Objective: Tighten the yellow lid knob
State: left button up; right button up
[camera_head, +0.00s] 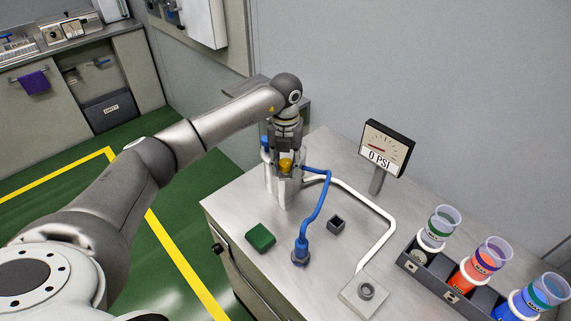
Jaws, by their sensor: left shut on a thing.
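The yellow lid knob (286,163) sits on top of the grey-white cylindrical vessel (281,190) at the back left of the steel table. My left gripper (287,152) reaches down over the vessel from above and is shut on the knob. The gripper's fingers hide part of the knob and the lid. My right gripper is out of view.
A blue hose (325,205) and white pipe (380,215) run from the vessel. A gauge (386,148) reading 0 PSI stands behind. A green block (260,238) and small dark box (336,224) lie in front. A rack (430,268) of cups stands right.

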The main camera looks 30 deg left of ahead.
pick_arm(q)
jog(key=m+b, duration=0.2)
jog(key=m, duration=0.1)
jog(key=shift+f, duration=0.15)
jog(key=m+b, duration=0.3)
jog(key=m, duration=0.2)
jog(key=shift+m, duration=0.4)
jog(key=m+b, duration=0.2)
jog(key=m, duration=0.2)
jog(key=shift+m, duration=0.3)
jog(key=m, duration=0.1)
jog(key=m+b, duration=0.1)
jog(key=m, duration=0.2)
jog(key=shift+w+r+b, duration=0.1)
jog(key=shift+r+b, duration=0.15)
jog(key=shift+b, duration=0.1)
jog(key=shift+m, duration=0.3)
jog(key=o, duration=0.8)
jog(key=shift+c, duration=0.2)
jog(key=shift+o, duration=1.3)
